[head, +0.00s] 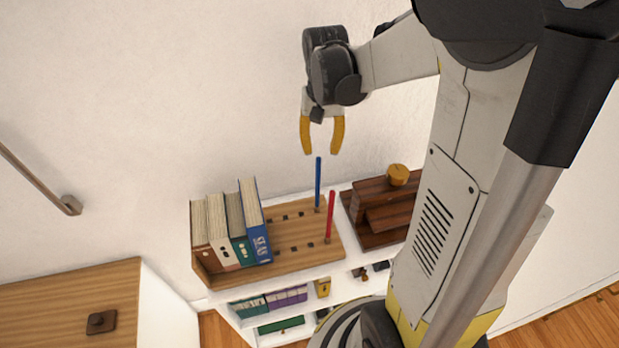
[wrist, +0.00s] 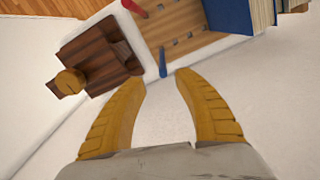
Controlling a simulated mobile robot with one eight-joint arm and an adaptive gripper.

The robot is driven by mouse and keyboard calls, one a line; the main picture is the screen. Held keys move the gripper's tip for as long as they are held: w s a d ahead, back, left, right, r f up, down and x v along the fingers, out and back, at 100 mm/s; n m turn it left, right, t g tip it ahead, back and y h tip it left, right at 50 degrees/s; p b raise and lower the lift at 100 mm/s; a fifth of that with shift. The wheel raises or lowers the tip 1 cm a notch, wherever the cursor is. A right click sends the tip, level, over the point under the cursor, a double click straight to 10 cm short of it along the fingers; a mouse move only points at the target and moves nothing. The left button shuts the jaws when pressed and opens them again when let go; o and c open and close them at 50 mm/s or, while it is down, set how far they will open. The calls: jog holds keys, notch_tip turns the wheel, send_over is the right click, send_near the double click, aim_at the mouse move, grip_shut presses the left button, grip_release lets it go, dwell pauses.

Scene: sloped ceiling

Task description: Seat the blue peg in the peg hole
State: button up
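The blue peg (head: 318,183) stands upright at the back right of a wooden board with rows of dark holes (head: 290,259). It also shows in the wrist view (wrist: 163,63), just beyond my fingertips. A red peg (head: 330,215) stands in front of it, near the board's right edge; in the wrist view the red peg (wrist: 134,8) is at the top. My gripper (head: 322,150) has its yellow fingers spread apart and empty, above the blue peg. In the wrist view my open gripper (wrist: 166,84) points toward the blue peg. I cannot tell how deep the peg sits.
Several books (head: 228,228) stand at the board's left end. A dark wooden block stand (head: 380,208) with a round yellow-brown piece (head: 397,174) is to the right. A white wall is close behind. Lower shelves hold more books. A wooden-topped cabinet (head: 60,300) stands at left.

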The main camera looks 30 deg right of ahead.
aim_at(319, 158)
jog(key=f, duration=0.6)
jog(key=shift+w+a+f, duration=0.1)
jog(key=shift+w+a, duration=0.05)
jog(key=shift+a, duration=0.05)
grip_shut()
